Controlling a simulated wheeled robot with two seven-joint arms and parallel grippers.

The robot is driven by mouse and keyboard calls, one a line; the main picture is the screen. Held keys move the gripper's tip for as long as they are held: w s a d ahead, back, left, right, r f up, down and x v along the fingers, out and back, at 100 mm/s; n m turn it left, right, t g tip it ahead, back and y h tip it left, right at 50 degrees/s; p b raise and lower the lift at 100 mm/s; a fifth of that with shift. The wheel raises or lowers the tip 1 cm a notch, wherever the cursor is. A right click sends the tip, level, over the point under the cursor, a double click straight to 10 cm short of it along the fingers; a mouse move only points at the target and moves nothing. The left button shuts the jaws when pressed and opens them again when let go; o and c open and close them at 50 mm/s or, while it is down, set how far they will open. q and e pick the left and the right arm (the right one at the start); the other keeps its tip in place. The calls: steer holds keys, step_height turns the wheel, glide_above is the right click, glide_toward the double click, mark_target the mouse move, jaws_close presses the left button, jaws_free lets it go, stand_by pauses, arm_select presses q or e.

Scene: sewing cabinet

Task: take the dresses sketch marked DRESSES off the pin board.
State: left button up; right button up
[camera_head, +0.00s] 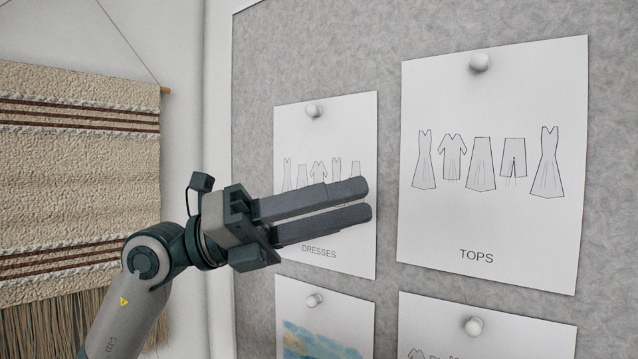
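The dresses sketch (348,128) is a white sheet marked DRESSES, held on the grey pin board (350,50) by a white round pin (312,111) at its top. My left gripper (365,201) is in front of this sheet and hides part of its row of drawn garments. Its two long fingers point right and lie close together, with a narrow gap between them and nothing seen in it. I cannot tell whether the fingers touch the paper. My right gripper is not in view.
A larger sheet marked TOPS (490,225) hangs just right, under its own white pin (480,62). Below are a coloured sheet (345,300) and another garment sheet (540,340), both pinned. A woven hanging (80,190) is on the left wall.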

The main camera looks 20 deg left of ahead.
arm_select(q)
steer(key=s+a+r+n+t+y, duration=0.1)
steer(key=a+r+n+t+y, duration=0.5)
steer(key=a+r+t+y, duration=0.6)
steer(key=a+r+y, duration=0.1)
steer(key=a+r, duration=0.1)
steer(key=a, duration=0.4)
steer(key=shift+r+n, duration=0.3)
steer(key=shift+r, duration=0.1)
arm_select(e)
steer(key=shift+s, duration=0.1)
arm_select(q)
steer(key=shift+w+d, duration=0.1)
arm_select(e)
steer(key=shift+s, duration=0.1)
